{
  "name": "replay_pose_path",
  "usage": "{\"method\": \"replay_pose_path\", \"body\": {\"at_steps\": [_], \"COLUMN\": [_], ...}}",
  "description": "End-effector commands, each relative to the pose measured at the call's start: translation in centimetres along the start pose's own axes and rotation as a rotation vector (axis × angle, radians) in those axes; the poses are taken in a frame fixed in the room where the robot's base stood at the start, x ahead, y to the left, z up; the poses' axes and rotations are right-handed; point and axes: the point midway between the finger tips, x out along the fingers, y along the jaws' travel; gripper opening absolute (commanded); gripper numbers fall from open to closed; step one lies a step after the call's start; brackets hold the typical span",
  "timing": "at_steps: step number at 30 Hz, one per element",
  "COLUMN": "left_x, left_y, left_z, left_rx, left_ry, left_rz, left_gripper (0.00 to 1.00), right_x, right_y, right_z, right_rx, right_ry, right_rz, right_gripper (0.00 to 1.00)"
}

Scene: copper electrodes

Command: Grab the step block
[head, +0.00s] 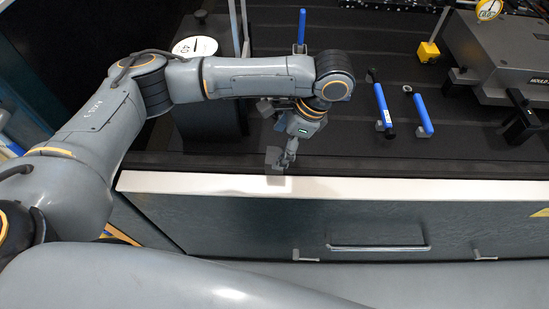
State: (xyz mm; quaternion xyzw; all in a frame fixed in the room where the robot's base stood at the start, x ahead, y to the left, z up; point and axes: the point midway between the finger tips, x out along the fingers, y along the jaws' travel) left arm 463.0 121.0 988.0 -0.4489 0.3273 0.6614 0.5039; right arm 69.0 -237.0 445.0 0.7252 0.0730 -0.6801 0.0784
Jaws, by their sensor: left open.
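My left gripper (285,157) is open and points down at the front edge of the black worktop, just behind the white strip. A small dark grey piece (274,158) shows at its fingertips; I cannot tell whether this is the step block or a finger of the gripper. Another small grey piece (264,107) shows left of the gripper's wrist, and it is also unclear. I cannot name the step block with certainty in this view. My right gripper is not in view.
Two blue-handled tools (383,106) (423,114) lie right of my left gripper. A blue rod (302,27) stands behind it. A yellow block (428,52) and a grey machine (505,55) are at the back right. A drawer handle (379,248) is below the white edge.

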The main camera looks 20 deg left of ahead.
Motion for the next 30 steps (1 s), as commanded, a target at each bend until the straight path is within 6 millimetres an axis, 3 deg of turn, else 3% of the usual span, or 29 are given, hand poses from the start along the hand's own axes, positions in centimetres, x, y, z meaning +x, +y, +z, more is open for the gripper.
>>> {"method": "replay_pose_path", "body": {"at_steps": [8, 13, 21, 30], "left_x": [3.0, 5.0, 5.4, 5.4], "left_y": [-0.1, -0.2, -0.2, -0.2], "left_z": [-0.6, -0.8, -0.8, -0.8], "left_rx": [0.0, 0.0, 0.001, 0.001], "left_ry": [-0.003, 0.0, 0.0, 0.0], "left_rz": [0.001, 0.0, -0.002, -0.001], "left_gripper": [0.89, 0.89, 0.89, 0.28], "right_x": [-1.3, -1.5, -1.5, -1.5], "right_y": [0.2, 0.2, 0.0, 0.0], "right_z": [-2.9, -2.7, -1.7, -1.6], "right_rx": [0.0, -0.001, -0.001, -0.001], "right_ry": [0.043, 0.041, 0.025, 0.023], "right_rz": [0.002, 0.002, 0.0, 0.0], "right_gripper": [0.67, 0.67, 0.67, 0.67]}}
